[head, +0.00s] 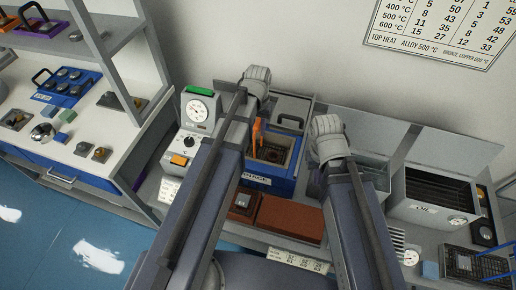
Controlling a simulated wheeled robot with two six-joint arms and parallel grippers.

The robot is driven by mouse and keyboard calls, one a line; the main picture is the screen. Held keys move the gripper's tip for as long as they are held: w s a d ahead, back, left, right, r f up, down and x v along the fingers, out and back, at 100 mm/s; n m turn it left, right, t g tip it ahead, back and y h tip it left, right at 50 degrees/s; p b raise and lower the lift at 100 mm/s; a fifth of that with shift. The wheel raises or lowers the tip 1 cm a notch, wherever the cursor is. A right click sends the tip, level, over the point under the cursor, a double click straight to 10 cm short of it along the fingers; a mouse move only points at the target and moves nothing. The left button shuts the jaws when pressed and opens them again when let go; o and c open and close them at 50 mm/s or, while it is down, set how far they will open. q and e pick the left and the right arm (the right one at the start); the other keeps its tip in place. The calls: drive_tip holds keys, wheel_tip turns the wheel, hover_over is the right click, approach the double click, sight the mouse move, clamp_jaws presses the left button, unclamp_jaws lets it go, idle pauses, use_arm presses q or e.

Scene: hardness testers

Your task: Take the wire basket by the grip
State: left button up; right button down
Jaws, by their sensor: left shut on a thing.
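An upright orange grip (257,138) stands at the left of the opening of a blue box with a white label (255,181). A dark, brownish gridded shape (271,153) below it inside the box looks like the wire basket, seen only in part. My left gripper (256,124) is shut on the orange grip, with its fingers mostly hidden by my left arm. My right gripper (315,184) is right of the blue box. Its fingers are hidden by my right arm, and I see nothing held there.
A dial gauge unit (197,110) stands left of the blue box. A reddish-brown block (290,217) lies in front. An open grey tank labelled OIL (425,208) and a dark wire rack (474,262) are at the right. A shelved bench (100,110) stands at the left.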

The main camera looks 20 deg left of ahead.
use_arm(q)
clamp_jaws()
idle(0.8)
